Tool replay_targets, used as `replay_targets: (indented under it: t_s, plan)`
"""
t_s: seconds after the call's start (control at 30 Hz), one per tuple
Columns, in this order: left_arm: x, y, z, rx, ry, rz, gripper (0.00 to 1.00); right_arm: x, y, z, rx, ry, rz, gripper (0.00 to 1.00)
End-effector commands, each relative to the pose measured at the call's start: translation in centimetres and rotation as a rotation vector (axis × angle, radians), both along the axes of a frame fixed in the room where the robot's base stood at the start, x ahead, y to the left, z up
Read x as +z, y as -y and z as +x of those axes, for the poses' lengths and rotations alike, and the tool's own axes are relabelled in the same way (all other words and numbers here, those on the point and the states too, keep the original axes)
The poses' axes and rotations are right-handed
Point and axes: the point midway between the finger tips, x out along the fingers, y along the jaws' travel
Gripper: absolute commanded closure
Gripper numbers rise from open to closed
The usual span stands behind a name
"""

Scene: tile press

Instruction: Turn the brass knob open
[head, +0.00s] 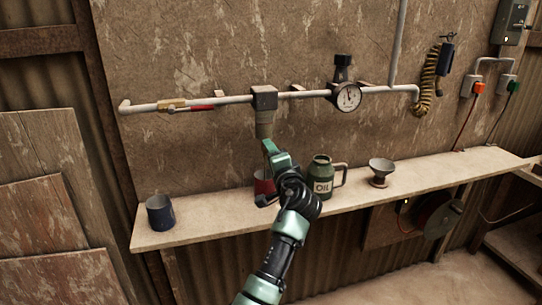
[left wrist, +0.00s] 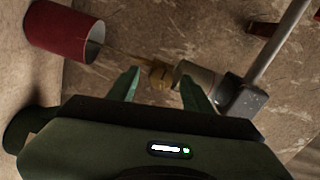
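The brass knob (left wrist: 160,73) shows in the left wrist view at the end of a grey cylindrical bowl (left wrist: 196,76). In the head view this bowl (head: 264,130) hangs under a dark block on the wall pipe, and the knob is hidden there behind my gripper. My left gripper (head: 270,151) is just below the bowl. In the left wrist view its two fingers (left wrist: 160,86) are spread apart, with the knob just beyond and between their tips. Whether they touch it I cannot tell. My right gripper is not in view.
A red cup (left wrist: 68,30) stands close to my gripper on the shelf (head: 220,228). A green oil can (head: 322,184), a grey funnel (head: 381,168) and a blue cup (head: 160,213) stand there too. The pipe carries a red-handled brass valve (head: 172,104) and a gauge (head: 348,97).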

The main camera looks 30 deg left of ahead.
Motion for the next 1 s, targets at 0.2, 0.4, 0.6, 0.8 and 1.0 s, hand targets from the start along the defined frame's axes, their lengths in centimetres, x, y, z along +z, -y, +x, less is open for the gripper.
replay_targets:
  t_s: [0.2,0.4,0.6,0.8,1.0]
  plan:
    - [0.0,0.7,-0.5,-0.002,0.002,0.002,0.5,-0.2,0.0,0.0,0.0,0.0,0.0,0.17]
    - [-0.2,3.3,-2.6,-0.004,0.003,-0.001,0.5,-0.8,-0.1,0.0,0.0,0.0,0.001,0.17]
    - [-0.2,5.4,-4.5,-0.001,0.0,-0.001,0.5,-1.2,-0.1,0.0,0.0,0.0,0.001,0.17]
    - [0.0,6.0,-5.1,0.0,0.0,0.0,0.5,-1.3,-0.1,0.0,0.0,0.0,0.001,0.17]
    - [0.0,6.0,-5.1,0.0,-0.001,0.001,0.5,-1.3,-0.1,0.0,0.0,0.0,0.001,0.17]
